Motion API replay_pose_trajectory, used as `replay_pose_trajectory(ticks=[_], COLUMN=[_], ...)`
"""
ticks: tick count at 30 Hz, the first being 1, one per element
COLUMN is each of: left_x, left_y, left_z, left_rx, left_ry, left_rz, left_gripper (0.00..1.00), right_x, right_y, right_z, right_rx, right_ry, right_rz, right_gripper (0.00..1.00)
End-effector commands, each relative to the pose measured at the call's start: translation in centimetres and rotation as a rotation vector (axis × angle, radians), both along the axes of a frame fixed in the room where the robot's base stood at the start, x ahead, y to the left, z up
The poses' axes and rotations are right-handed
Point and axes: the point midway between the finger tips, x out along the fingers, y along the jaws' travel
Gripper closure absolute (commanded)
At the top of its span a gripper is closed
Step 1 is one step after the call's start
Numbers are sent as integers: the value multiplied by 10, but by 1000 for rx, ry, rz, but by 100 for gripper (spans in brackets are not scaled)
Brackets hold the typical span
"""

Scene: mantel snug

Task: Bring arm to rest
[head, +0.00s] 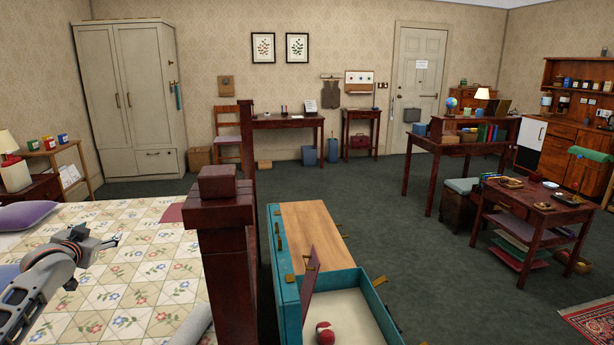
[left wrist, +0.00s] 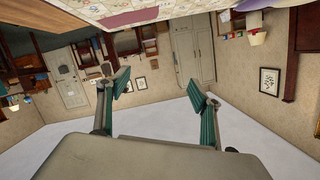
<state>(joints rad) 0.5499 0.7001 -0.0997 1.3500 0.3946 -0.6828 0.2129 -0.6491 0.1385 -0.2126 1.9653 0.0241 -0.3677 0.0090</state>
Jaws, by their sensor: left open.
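My left arm comes in from the left in the head view, over the quilted bed (head: 140,275). My left gripper (head: 112,241) is at its end, above the quilt near the pillow side. In the left wrist view the two fingers of my left gripper (left wrist: 160,92) stand wide apart with nothing between them. The wrist view is upside down, with the ceiling below and the quilt at the top edge. My right gripper is in neither view.
A dark red wooden bedpost (head: 222,250) stands right of the bed. A purple pillow (head: 25,215) lies at left. Green carpet (head: 375,215) is clear beyond the chest.

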Motion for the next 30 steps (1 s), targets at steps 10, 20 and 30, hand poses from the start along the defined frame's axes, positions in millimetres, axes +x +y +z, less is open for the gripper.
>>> replay_pose_trajectory(ticks=[10, 20, 30], left_x=[7, -33, -149], left_y=[-28, -127, -258], left_z=[43, -96, -252], left_rx=[439, 336, 145], left_ry=[-138, -27, 123], left_rz=[-113, -252, -398], left_gripper=[35, 35, 35], right_x=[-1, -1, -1], right_y=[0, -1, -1], right_z=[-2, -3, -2], right_rx=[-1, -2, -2], right_ry=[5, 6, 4], right_rz=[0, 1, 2], right_gripper=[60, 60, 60])
